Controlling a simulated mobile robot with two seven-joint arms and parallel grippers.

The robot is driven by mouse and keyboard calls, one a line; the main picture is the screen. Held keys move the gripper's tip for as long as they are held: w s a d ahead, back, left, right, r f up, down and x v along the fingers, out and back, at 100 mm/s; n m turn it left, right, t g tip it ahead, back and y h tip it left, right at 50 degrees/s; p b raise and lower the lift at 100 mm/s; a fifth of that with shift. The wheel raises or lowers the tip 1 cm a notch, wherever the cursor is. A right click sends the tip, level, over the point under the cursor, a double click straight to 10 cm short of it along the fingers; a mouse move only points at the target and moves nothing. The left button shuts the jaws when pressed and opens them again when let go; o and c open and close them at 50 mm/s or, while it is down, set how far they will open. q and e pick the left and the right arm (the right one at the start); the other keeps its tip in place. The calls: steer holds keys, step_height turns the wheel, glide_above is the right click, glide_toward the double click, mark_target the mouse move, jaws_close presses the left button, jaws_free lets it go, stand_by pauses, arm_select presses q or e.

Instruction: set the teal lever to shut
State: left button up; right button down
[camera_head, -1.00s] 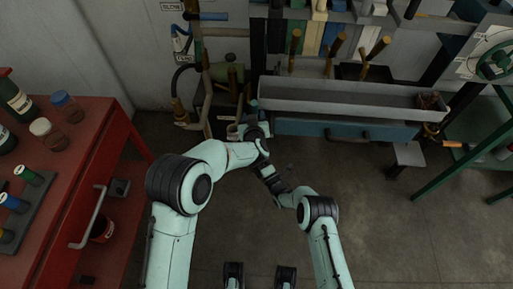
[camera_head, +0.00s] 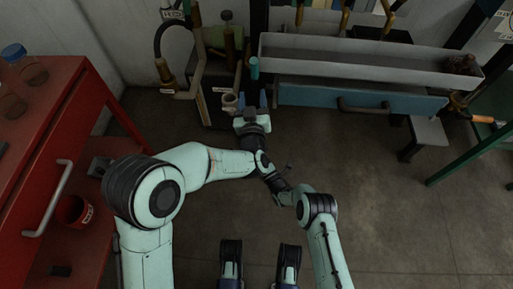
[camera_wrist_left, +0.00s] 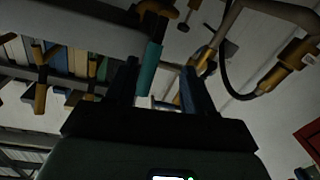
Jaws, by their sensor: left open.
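The teal lever (camera_head: 254,68) stands up at the back, just right of the pipework, in the head view. In the left wrist view the teal lever (camera_wrist_left: 150,66) shows as a teal sleeve between my fingers, toward the left one. My left gripper (camera_head: 251,101) is open, its fingers pointing at the lever from the near side. In the wrist view the left gripper (camera_wrist_left: 158,84) has a clear gap between its dark fingers. I cannot tell whether they touch the lever. My right gripper (camera_head: 274,184) is a dark shape beside the left forearm; its jaws are unclear.
A grey trough (camera_head: 365,57) sits above a blue drawer (camera_head: 360,99) to the right of the lever. Pipes with a brass fitting (camera_head: 165,72) stand on the left. A red cabinet (camera_head: 80,130) fills the left side. The floor right of my arms is mostly clear.

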arm_select(q)
steer(key=s+d+p, duration=0.1)
steer(key=s+p, duration=0.1)
steer(key=s, duration=1)
steer(key=s+a+f+g+h+p, duration=0.2)
steer(key=s+a+f+g+p, duration=0.3)
steer(key=s+f, duration=0.4)
steer(key=s+a+f+g+h+p, duration=0.1)
steer(key=s+a+f+g+p, duration=0.2)
steer(key=s+f+g+p, duration=0.6)
steer(key=s+f+g+h, duration=0.1)
steer(key=s+f+g, duration=0.1)
steer(key=s, duration=0.5)
steer(key=s+f+n+g+h, duration=0.1)
steer(key=s+f+g, duration=0.1)
steer(key=s, duration=0.6)
steer(key=shift+d+f+g, duration=0.15)
steer(key=shift+f+g, duration=0.05)
steer(key=shift+g, duration=0.4)
arm_select(e)
step_height(320, 180, up, 19)
steer(key=s+h, duration=0.1)
steer(key=shift+s+r+m+g, duration=0.15)
steer(key=shift+m+g, duration=0.15)
steer(key=shift+m, duration=0.1)
